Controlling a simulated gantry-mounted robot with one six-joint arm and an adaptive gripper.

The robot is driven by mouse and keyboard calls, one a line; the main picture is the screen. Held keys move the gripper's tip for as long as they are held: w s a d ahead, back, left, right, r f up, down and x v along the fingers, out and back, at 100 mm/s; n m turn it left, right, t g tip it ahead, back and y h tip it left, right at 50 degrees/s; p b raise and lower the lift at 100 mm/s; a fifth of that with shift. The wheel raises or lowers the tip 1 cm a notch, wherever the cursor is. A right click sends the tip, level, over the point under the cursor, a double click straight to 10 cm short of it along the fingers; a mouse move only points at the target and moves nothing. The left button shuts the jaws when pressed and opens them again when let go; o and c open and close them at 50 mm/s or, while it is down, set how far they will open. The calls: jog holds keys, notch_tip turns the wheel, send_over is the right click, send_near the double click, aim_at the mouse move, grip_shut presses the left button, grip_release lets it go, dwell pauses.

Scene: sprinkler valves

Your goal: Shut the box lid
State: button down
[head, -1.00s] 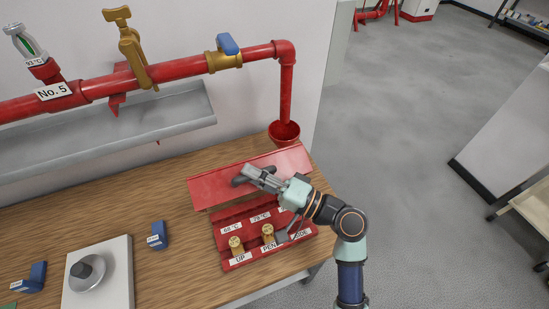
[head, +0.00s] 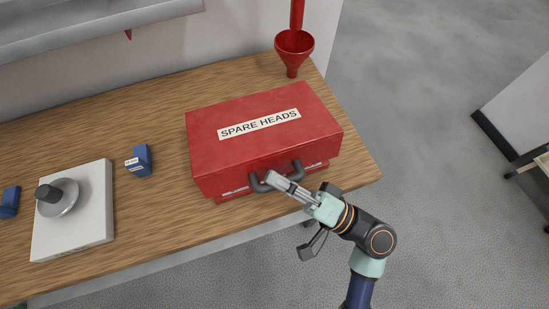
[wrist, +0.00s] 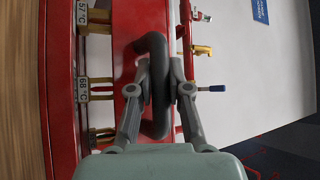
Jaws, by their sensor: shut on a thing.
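The red box lid (head: 225,155), labelled SPARE HEADS, is swung down over the red box base (head: 238,196) but still stands a little open at the front. Its dark curved handle (head: 298,169) is on the front face. My gripper (head: 271,177) is shut on that handle, with one finger on each side in the wrist view (wrist: 159,88). The wrist view also shows the gap between lid and base, with brass sprinkler heads (wrist: 99,84) and temperature labels inside. The lid hides the inside of the box in the head view.
A small blue box (head: 140,160) stands left of the red box. A white plate (head: 95,225) with a grey round knob is further left, with another blue item (head: 9,203) at the edge. A red funnel (head: 294,50) hangs behind the box. Wooden table is bare in front.

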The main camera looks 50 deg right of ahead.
jog(key=f, duration=0.1)
jog(key=f+b, duration=0.1)
jog(key=f, duration=0.1)
jog(key=s+f+b, duration=0.1)
jog(key=shift+a+f, duration=0.15)
jog(key=shift+a, duration=0.15)
jog(key=c, duration=1.4)
grip_release()
jog(key=shift+s, duration=0.1)
jog(key=v, duration=1.2)
